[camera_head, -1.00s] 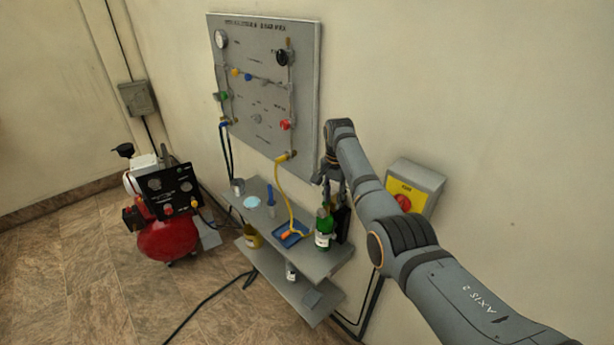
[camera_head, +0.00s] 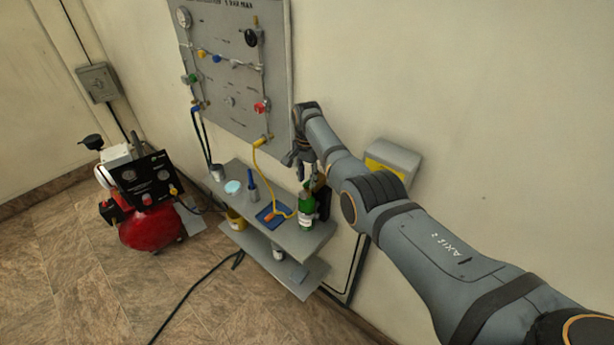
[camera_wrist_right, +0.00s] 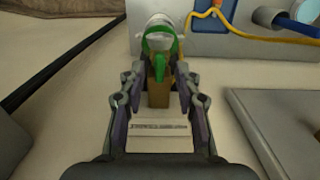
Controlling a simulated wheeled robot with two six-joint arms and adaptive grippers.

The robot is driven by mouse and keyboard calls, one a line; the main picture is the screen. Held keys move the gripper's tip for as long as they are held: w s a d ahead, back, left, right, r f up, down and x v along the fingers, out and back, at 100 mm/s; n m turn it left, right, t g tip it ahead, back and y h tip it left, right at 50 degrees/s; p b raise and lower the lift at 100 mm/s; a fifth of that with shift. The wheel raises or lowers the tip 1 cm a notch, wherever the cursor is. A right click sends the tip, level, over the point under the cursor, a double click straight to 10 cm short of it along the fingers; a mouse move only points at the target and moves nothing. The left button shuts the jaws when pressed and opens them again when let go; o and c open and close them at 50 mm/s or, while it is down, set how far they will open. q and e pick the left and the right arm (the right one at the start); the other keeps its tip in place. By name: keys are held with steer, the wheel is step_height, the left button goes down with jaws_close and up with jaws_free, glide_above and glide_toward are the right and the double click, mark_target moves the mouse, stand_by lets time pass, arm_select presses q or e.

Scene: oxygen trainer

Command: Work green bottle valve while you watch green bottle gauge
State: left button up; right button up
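The green bottle (camera_head: 306,214) with a white label stands upright at the right end of the upper shelf. My right gripper (camera_head: 301,166) is just above it. In the right wrist view the open right gripper (camera_wrist_right: 160,78) has one finger on each side of a green and brass-coloured part (camera_wrist_right: 159,69), with gaps showing; I take it for the bottle's valve. A pale round part with a green rim (camera_wrist_right: 158,42) lies just beyond; I cannot tell whether it is the bottle's gauge, and no reading shows. My left gripper is not in view.
The wall panel (camera_head: 225,85) with valves and a round gauge (camera_head: 183,17) is behind the shelf. A yellow hose (camera_head: 257,160) hangs to a blue tray (camera_head: 266,219) beside the bottle. A red compressor (camera_head: 150,228) stands left.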

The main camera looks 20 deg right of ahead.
steer(key=shift+f, duration=0.1)
jaws_close()
stand_by(0.5)
steer(key=n, duration=0.5)
steer(key=shift+p, duration=0.3)
steer(key=n, duration=0.5)
steer(key=shift+n, duration=0.4)
jaws_free()
